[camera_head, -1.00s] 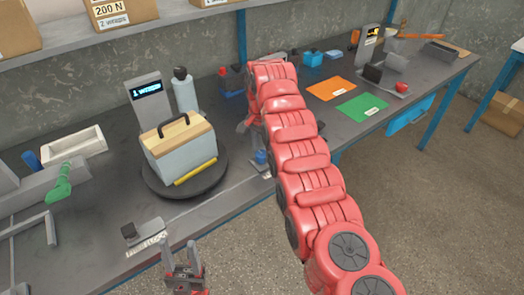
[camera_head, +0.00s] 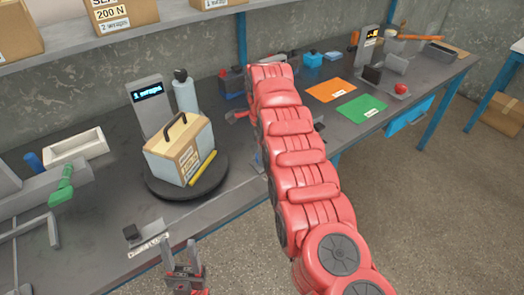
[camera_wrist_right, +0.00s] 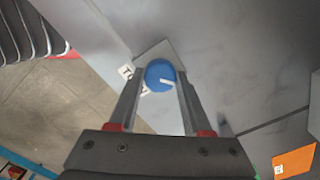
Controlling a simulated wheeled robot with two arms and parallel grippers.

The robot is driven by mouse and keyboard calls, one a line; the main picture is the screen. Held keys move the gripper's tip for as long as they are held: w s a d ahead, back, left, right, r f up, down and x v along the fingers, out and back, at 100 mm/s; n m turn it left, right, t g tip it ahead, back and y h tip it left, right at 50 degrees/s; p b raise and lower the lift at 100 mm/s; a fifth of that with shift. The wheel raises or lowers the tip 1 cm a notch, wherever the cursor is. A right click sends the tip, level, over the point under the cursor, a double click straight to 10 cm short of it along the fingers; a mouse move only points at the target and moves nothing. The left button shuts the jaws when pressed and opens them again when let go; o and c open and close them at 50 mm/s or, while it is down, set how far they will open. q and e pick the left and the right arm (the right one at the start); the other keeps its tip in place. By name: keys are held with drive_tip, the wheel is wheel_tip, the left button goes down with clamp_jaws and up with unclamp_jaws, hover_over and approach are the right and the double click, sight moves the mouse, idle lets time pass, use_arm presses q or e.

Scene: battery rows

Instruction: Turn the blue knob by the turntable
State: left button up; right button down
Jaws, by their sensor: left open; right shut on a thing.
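The blue knob (camera_wrist_right: 160,75) with a white pointer line shows in the right wrist view, on a grey plate beside a partly hidden label. My right gripper (camera_wrist_right: 160,82) is shut on it, one finger on each side. In the head view, my red right arm hides most of the knob and the gripper. The dark round turntable (camera_head: 160,190) stands left of that arm, carrying a box (camera_head: 180,149) with a dark handle and a yellow bar (camera_head: 203,168). My left gripper (camera_head: 181,252) is open and empty near the table's front edge.
A display post (camera_head: 148,104) and a grey bottle (camera_head: 185,95) stand behind the turntable. A white tray (camera_head: 77,146) and a grey fixture with a green handle (camera_head: 62,187) are at left. Orange (camera_head: 331,90) and green (camera_head: 362,106) sheets lie at right.

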drive_tip(key=shift+m, duration=0.9)
drive_tip(key=shift+c, duration=1.7)
unclamp_jaws()
drive_tip(key=shift+r, duration=0.1)
wheel_tip(320, 180, up, 6)
drive_tip(key=shift+w+d+p, duration=0.1)
drive_tip(key=shift+p, duration=0.55)
wheel_tip(320, 180, up, 11)
drive_tip(key=p, duration=1.1)
drive_tip(key=shift+r, duration=0.15)
